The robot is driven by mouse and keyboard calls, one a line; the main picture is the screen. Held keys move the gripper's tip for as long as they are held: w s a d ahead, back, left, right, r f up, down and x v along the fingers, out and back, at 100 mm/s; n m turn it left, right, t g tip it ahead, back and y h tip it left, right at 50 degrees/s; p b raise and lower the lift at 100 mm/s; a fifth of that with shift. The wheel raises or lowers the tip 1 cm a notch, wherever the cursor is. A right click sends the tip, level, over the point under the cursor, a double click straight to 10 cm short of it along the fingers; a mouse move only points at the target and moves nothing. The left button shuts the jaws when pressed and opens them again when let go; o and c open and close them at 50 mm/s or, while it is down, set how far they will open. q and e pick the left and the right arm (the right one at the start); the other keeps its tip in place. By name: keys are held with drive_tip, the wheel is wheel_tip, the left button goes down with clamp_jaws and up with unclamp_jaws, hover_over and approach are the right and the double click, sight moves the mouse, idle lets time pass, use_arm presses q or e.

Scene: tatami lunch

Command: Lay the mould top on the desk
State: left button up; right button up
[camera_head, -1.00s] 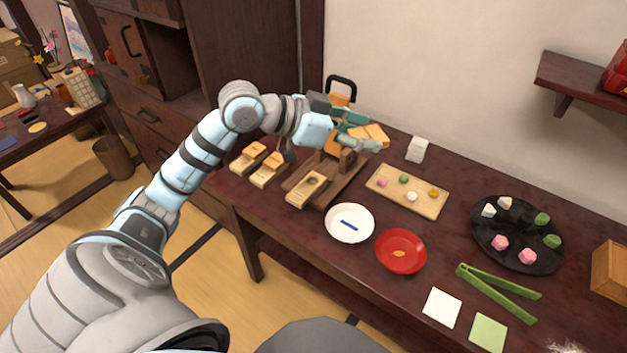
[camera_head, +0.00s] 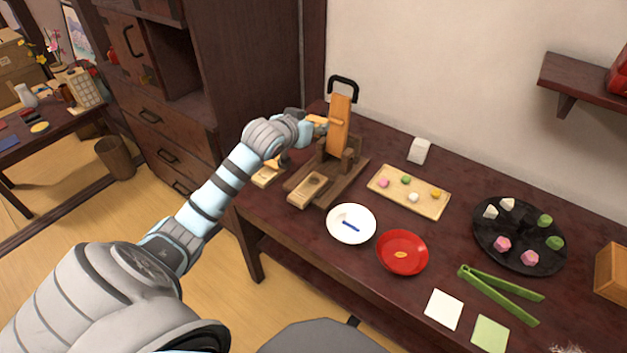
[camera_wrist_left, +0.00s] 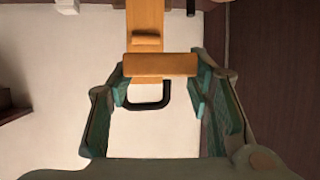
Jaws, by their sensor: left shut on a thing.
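My left gripper (camera_head: 312,124) is shut on the mould top, an orange-brown wooden block (camera_wrist_left: 160,65). In the left wrist view the block lies crosswise between the teal fingertips. In the head view only a bit of the mould top (camera_head: 318,120) shows, held above the desk (camera_head: 330,270) just left of the press's upright lever. A pale wooden mould piece (camera_head: 307,188) sits on the front of the wooden press. Another pale mould piece (camera_head: 268,174) lies on the desk left of the press, partly hidden by my arm. My right gripper is not in view.
The press lever (camera_head: 340,125) with its black handle (camera_head: 343,84) stands close beside my gripper. A board of small coloured balls (camera_head: 425,204), white dish (camera_head: 340,236), red dish (camera_head: 385,262), black plate (camera_head: 518,235) and green tongs (camera_head: 500,292) lie to the right.

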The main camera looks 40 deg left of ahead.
use_arm(q)
wheel_tip(320, 180, down, 18)
drive_tip(key=b, duration=0.4)
drive_tip(key=shift+f, duration=0.1)
drive_tip(key=shift+f, duration=0.15)
drive_tip(key=o, duration=1)
drive_tip(key=shift+b, duration=0.3)
